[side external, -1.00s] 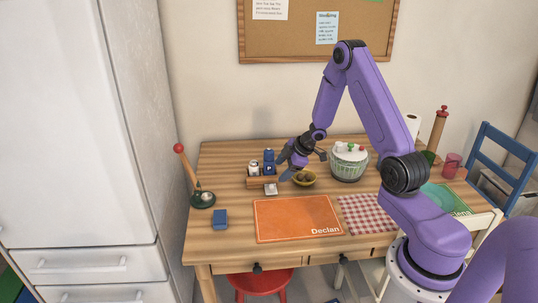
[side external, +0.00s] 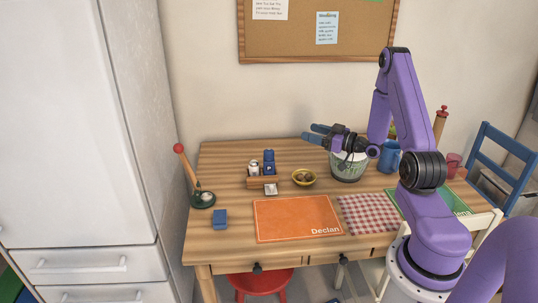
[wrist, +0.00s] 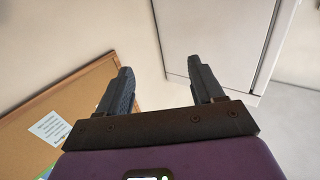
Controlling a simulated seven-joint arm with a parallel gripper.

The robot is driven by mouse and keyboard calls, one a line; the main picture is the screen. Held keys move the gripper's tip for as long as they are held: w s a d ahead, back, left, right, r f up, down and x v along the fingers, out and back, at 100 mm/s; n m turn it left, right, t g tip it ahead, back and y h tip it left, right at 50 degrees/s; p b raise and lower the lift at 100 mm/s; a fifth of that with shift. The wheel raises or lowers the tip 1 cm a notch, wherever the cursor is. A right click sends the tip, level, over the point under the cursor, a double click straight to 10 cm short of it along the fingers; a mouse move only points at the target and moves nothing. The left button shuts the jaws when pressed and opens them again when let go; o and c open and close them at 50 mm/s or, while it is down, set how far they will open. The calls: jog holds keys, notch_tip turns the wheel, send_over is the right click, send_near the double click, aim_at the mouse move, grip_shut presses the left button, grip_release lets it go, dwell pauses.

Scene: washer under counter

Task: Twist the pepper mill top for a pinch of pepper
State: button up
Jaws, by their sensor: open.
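A wooden rack (side external: 262,183) on the table holds a pale shaker with a dark top (side external: 254,167) and a dark blue mill-like piece (side external: 269,162), both upright. A tall brown turned piece with a red knob (side external: 440,122) stands at the far right, partly hidden by my arm. I cannot tell for sure which is the pepper mill. My gripper (side external: 308,132) is open and empty, raised near the white-and-green bowl, right of the rack and apart from it.
A corkboard (side external: 300,50) hangs behind.

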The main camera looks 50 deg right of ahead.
send_near(273, 155)
jog(key=w, duration=0.8)
jog(key=w+a, duration=0.1)
jog(key=w, duration=0.3)
jog(key=shift+a+f, duration=0.1)
jog(key=c, duration=1)
